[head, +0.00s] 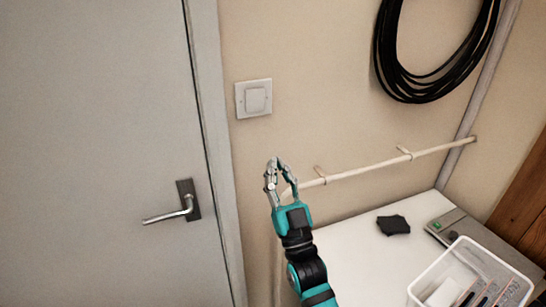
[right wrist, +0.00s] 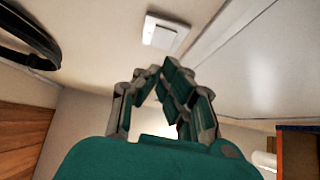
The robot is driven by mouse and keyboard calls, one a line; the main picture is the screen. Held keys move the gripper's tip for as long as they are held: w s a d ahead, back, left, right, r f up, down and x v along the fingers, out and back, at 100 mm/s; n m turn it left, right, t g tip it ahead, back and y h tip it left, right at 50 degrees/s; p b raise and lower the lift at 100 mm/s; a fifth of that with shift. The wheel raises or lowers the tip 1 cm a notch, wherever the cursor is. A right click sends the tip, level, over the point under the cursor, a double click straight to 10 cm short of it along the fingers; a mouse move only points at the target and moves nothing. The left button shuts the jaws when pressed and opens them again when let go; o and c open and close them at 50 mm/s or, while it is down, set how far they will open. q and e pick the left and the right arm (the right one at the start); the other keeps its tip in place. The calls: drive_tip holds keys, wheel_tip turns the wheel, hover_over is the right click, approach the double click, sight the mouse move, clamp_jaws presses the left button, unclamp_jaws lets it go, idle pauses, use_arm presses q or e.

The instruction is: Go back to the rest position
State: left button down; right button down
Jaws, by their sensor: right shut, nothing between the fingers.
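My right gripper (head: 275,165) is raised in front of the beige wall, below the light switch and above the left end of the white table. Its fingertips come together and nothing is between them. In the right wrist view, the same gripper (right wrist: 158,68) shows its fingers converging in front of the wall, with the light switch (right wrist: 165,33) beyond them. My left gripper is in neither view.
A grey door (head: 95,130) with a handle (head: 180,205) stands at left. A pipe (head: 375,170) runs along the wall; a black cable coil (head: 385,60) hangs above.

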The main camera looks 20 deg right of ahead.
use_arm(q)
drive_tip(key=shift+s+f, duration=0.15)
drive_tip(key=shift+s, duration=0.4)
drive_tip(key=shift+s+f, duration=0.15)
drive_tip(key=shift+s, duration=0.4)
use_arm(e)
drive_tip(key=shift+s+f, duration=0.2)
drive_tip(key=shift+f, duration=0.15)
